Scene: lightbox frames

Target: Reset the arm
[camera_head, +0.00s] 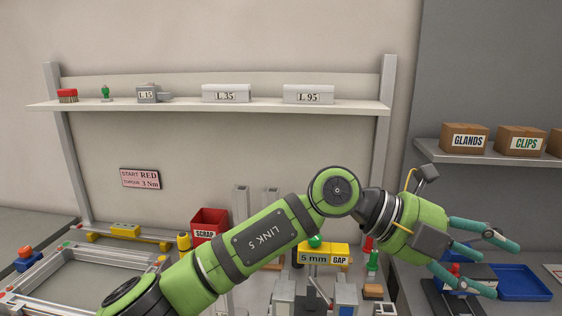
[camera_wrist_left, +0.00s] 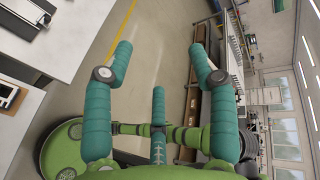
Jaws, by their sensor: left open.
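My left arm (camera_head: 265,242) is green and reaches in from the lower left, across the bench. Its left gripper (camera_head: 492,260) has teal fingers and points to the right, over the right side of the bench. In the left wrist view the left gripper (camera_wrist_left: 160,75) has its fingers spread wide with nothing between them. Behind the fingers that view shows open floor with a yellow line. My right gripper is in neither view.
A yellow 5 mm gap block (camera_head: 325,258) and a red scrap bin (camera_head: 207,222) stand close behind the arm. A blue tray (camera_head: 525,283) lies beyond the fingers. A shelf (camera_head: 220,106) with labelled blocks spans the back. An aluminium frame (camera_head: 80,254) lies at left.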

